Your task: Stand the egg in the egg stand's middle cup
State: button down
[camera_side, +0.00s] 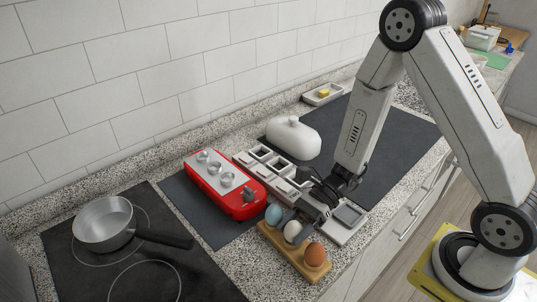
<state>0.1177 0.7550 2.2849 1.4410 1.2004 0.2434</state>
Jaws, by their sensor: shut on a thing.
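A wooden egg stand (284,257) lies near the counter's front edge. A blue-green egg (274,214) is at its far-left end and a brown egg (315,254) at its near-right end. A white egg (293,232) is between them, at the middle cup, and looks upright. My gripper (291,218) reaches down from the upper right and is shut on the white egg. Its dark fingers hide the egg's upper part. I cannot tell whether the egg's bottom rests in the cup.
A red appliance (221,190) with metal cups stands left of the stand. A compartment tray (264,170) lies behind my gripper. A pan (104,222) sits on the hob at left. A white butter dish (293,138) and a small dish with a yellow block (323,94) are farther back.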

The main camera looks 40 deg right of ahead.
jog(key=shift+f, duration=0.4)
jog(key=shift+c, duration=0.4)
grip_release()
jog(key=shift+v, duration=6.05)
jog(key=shift+s+a, duration=0.1)
